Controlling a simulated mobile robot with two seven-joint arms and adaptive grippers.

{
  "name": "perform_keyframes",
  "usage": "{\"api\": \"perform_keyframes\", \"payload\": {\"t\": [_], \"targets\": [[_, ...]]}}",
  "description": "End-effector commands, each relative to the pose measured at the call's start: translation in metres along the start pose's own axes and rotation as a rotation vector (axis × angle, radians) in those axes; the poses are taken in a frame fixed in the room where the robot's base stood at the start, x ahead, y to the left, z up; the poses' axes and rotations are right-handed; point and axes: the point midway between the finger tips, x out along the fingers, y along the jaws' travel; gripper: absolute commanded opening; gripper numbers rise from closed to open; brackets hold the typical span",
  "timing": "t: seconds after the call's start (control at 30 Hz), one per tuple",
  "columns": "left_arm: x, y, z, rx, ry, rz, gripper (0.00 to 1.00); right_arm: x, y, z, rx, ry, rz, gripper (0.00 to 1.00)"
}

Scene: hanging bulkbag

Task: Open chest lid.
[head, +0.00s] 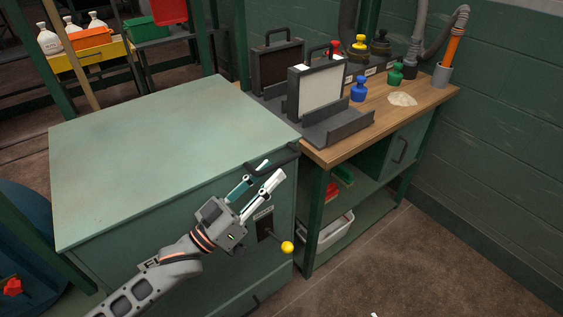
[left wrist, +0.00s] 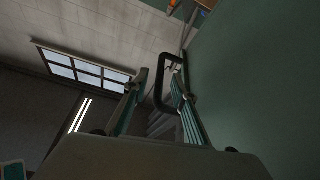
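The green chest (head: 155,235) stands at the left of the head view with its flat, pale green lid (head: 165,140) down. A dark bar handle (head: 285,155) sits at the lid's front right edge. My left gripper (head: 271,170) is at this handle, its two fingers apart. In the left wrist view the open fingers (left wrist: 158,75) reach up, and the black handle (left wrist: 158,88) shows between them, close to the right finger. I cannot tell whether they touch. A lever with a yellow knob (head: 287,247) sticks out of the chest front below the gripper.
The floor (head: 400,260) in front of the bench is clear.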

Motion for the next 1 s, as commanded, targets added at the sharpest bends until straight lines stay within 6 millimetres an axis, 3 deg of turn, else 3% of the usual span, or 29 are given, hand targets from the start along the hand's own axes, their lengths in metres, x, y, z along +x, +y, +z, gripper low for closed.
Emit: {"api": "perform_keyframes", "payload": {"t": [0.1,0.3,0.63,0.73,0.77,1.0], "targets": [[0.019,0.000,-0.001,-0.001,0.001,0.001,0.26,0.000,0.000,0.000,0.001,-0.001,0.000,0.40],[0.037,0.000,0.001,-0.001,-0.001,0.000,0.26,0.000,0.000,0.001,0.001,-0.001,0.000,0.40],[0.042,0.000,0.001,0.000,-0.001,0.000,0.26,0.000,0.001,0.001,-0.004,-0.001,0.000,0.40],[0.042,0.000,0.001,0.000,-0.001,0.000,0.03,0.000,0.002,0.000,-0.005,0.000,0.001,0.40],[0.042,0.000,0.001,0.000,-0.001,0.000,0.00,0.000,0.002,0.000,-0.005,0.000,0.001,0.40],[0.043,0.000,-0.001,-0.001,-0.001,-0.001,0.00,-0.001,0.003,-0.002,-0.006,0.003,0.002,0.40]]}}
